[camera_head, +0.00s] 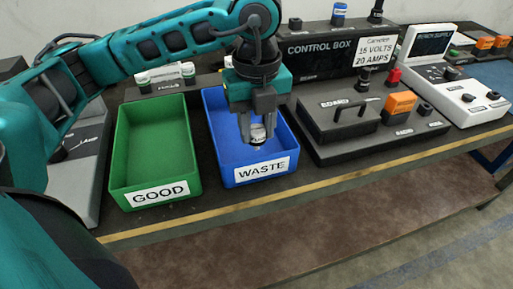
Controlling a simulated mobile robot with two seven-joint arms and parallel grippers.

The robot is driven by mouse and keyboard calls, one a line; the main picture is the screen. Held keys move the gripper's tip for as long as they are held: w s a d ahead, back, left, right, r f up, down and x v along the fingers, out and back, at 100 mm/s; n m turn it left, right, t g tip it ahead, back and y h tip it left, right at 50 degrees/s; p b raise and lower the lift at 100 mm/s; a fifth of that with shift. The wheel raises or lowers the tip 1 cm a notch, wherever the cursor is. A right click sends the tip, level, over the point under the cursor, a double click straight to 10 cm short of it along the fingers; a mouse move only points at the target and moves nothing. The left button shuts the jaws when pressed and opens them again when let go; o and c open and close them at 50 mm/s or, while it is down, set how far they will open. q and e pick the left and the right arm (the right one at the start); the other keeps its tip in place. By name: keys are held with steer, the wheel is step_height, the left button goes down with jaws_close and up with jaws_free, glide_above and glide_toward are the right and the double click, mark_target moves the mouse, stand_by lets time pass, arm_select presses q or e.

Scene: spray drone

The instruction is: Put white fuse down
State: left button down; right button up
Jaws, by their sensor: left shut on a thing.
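My left gripper (259,122) points down over the blue bin (222,171) labelled WASTE. It is shut on the white fuse (258,132), a small white piece with a metallic end showing between and below the fingers. I cannot tell the exact height of the fuse above the bin floor. The green bin (124,172) labelled GOOD stands left of the blue one and looks empty. My right gripper is not in view.
A black control box (330,52) stands behind the bins. A dark board unit (345,118) with a handle and an orange part (399,105) is to the right. Further right is a white supply unit (456,95). The table's yellow front edge (330,186) lies near the bins.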

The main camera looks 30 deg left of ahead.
mark_target(257, 148)
arm_select(q)
step_height(257, 148, down, 5)
steer(key=shift+r+b, duration=0.15)
steer(key=shift+b, duration=0.15)
steer(key=shift+f, duration=0.3)
steer(key=shift+f, duration=0.15)
steer(key=c, duration=0.8)
jaws_free()
